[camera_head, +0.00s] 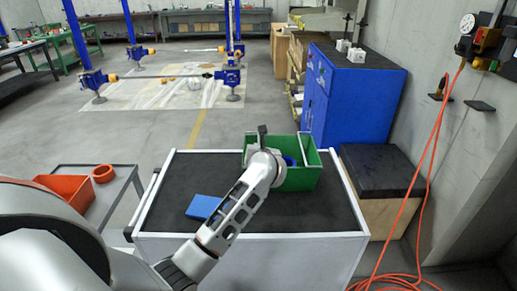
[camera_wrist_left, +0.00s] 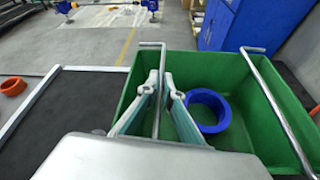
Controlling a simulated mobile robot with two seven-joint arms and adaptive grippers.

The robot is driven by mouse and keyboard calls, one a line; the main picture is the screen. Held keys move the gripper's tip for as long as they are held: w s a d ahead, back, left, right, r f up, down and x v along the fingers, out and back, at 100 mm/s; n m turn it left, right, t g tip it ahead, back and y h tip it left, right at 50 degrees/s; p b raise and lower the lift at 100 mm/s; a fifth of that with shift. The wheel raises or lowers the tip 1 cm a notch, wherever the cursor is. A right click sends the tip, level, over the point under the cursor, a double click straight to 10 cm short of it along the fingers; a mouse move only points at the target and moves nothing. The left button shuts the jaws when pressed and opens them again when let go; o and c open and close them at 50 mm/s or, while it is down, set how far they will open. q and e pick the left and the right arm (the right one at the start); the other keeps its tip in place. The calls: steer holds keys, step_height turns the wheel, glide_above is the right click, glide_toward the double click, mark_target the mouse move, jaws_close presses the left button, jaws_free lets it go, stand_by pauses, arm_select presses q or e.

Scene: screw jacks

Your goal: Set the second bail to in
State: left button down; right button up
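The green bin (camera_head: 297,180) stands on the dark-topped cart and also shows in the left wrist view (camera_wrist_left: 240,135). It has two metal bails. One bail (camera_wrist_left: 149,45) is on the bin's left side. The other (camera_wrist_left: 270,90) runs along its right side and shows in the head view (camera_head: 307,148). My left gripper (camera_head: 264,140) is at the left bail. In the left wrist view its fingers (camera_wrist_left: 164,85) straddle that bar with a narrow gap. Whether they grip it is unclear. My right gripper is not in view.
A blue ring (camera_wrist_left: 208,110) lies in the bin. A blue block (camera_head: 204,207) lies on the cart top (camera_head: 180,180). An orange bin (camera_head: 65,187) and orange ring (camera_head: 103,174) are on a side table at left. A blue cabinet (camera_head: 350,105) stands behind.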

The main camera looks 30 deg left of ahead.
arm_select(q)
steer(key=c, duration=2.2)
jaws_free()
steer(key=shift+f, duration=0.1)
steer(key=shift+c, duration=0.2)
steer(key=v, duration=1.2)
steer(key=shift+d, duration=0.1)
